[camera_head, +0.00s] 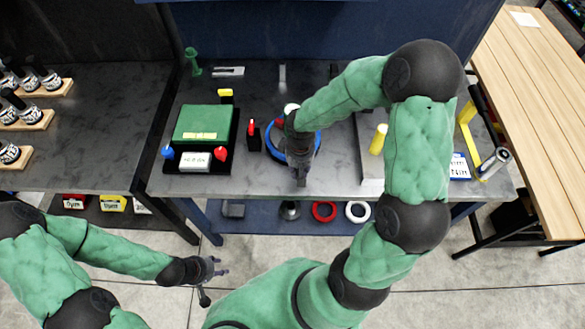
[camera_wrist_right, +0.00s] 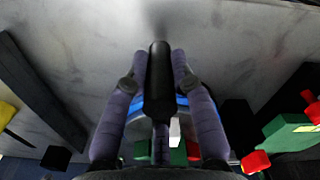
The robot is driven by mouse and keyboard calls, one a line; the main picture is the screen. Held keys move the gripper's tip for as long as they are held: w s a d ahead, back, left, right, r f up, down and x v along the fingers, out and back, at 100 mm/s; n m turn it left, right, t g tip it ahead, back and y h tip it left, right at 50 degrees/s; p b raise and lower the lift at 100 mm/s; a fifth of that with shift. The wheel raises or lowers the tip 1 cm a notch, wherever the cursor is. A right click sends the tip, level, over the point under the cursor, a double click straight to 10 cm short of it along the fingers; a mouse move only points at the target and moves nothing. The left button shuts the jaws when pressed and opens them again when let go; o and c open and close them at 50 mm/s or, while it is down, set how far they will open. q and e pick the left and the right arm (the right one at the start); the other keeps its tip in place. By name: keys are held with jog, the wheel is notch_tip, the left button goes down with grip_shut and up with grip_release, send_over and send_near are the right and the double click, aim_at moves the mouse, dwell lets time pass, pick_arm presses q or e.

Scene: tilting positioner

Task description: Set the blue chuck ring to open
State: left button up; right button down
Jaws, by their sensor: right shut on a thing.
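The blue chuck ring (camera_head: 271,146) is on the grey workbench, mostly covered by my right wrist and gripper. My right gripper (camera_head: 301,178) reaches down over the ring's front side. In the right wrist view its two fingers are closed on a black handle (camera_wrist_right: 159,85), one on each side. Parts of the blue ring (camera_wrist_right: 137,112) show behind the fingers. Where the handle joins the ring is hidden. My left gripper (camera_head: 221,267) is in front of the bench, over the floor, with its fingertips apart and nothing between them.
A green-topped control box (camera_head: 203,122) with red and blue knobs stands left of the ring. A small black block with a red top (camera_head: 251,134) is close to the ring's left. The bench's front middle is clear.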

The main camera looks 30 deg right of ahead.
jog(key=d+n, duration=0.1)
jog(key=d, duration=0.1)
jog(key=s+d+n+p, duration=0.1)
jog(key=shift+d+r, duration=0.1)
jog(key=shift+d, duration=1.1)
jog(key=c, duration=1)
grip_release()
jog(key=shift+c, duration=0.2)
notch_tip(320, 180, up, 12)
jog(key=shift+s, duration=0.1)
